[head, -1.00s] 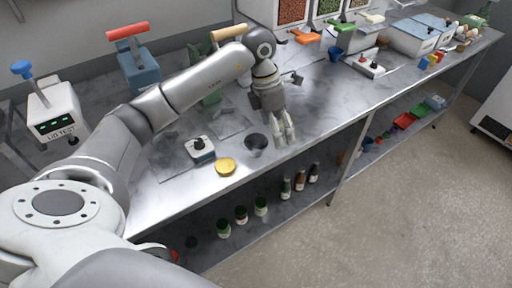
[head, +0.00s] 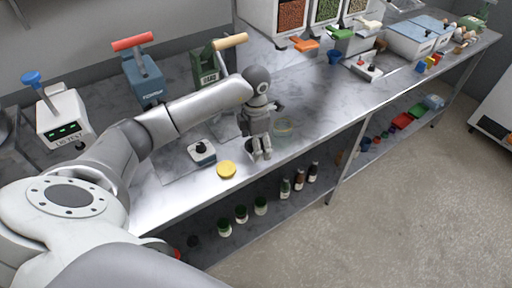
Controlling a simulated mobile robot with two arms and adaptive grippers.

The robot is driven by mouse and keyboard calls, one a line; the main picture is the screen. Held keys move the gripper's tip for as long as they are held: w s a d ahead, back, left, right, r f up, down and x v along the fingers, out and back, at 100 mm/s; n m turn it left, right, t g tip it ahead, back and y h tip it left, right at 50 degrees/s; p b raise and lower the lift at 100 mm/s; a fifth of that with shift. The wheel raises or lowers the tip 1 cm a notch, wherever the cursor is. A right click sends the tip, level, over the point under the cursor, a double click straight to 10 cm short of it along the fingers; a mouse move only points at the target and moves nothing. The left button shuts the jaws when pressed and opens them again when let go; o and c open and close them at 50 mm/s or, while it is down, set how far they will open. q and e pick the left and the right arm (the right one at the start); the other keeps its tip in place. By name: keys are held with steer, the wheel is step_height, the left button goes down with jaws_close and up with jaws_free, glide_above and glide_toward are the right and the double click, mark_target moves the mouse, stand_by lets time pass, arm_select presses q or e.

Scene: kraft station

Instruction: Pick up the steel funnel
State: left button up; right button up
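My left gripper (head: 261,156) comes in from the left and points down at the front part of the steel bench. Its fingers look close together, and I cannot tell whether they are open or shut. A dark round-mouthed thing (head: 251,143), which may be the steel funnel, shows just behind the fingers and is mostly hidden by them. I cannot tell whether the fingers touch it. My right gripper is not in view.
A clear glass jar (head: 283,128) stands right of the gripper. A yellow lid (head: 227,170) and a small device with a black knob (head: 202,152) are to the left. Lever machines stand along the back. Bottles (head: 299,181) are on the lower shelf.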

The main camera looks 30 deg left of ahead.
arm_select(q)
steer(key=shift+f, duration=0.6)
steer(key=c, duration=1.1)
steer(key=shift+c, duration=0.2)
